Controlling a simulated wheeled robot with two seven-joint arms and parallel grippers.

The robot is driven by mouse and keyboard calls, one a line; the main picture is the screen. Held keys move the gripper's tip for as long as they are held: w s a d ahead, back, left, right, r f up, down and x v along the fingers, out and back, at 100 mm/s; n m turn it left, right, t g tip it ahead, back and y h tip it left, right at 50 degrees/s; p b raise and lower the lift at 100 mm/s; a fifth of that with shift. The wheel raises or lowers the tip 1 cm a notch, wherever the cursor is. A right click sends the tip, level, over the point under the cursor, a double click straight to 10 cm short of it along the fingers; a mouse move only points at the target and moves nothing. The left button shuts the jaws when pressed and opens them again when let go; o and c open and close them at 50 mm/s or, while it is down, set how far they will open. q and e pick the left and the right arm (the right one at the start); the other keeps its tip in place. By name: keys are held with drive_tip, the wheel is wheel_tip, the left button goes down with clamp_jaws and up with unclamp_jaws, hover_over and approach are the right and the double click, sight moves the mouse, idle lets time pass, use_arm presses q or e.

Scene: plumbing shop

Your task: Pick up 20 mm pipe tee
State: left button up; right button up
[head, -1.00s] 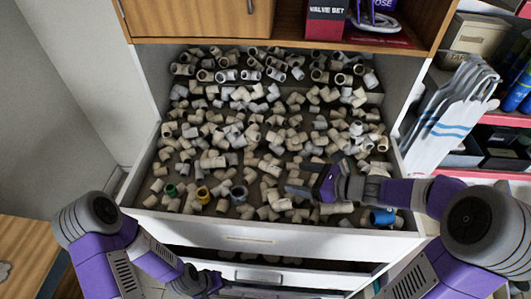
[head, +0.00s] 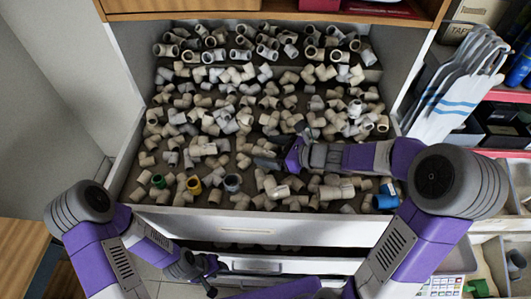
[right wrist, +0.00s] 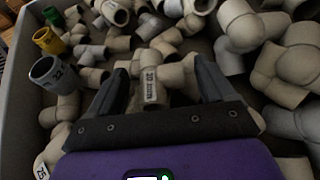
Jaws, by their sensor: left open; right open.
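Many beige and grey pipe fittings lie in the open drawer (head: 150,207); which of them is a 20 mm tee I cannot tell in the head view. My right gripper (head: 266,163) is over the front middle of the drawer, low among the fittings. In the right wrist view, its open jaws (right wrist: 160,75) point at a beige fitting with dark print (right wrist: 150,87), which lies between the fingers. The print is too small to read surely, and the purple palm hides part of what is below. My left gripper (head: 207,277) is open and empty, low in front of the drawer.
Green (head: 158,181), yellow (head: 194,185) and grey (head: 233,183) fittings stand at the drawer's front left. A blue fitting (head: 386,198) is at the front right. A wooden cabinet overhangs the drawer's back. Gloves (head: 459,85) hang at the right.

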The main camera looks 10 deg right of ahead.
drive_tip(key=c, duration=1.1)
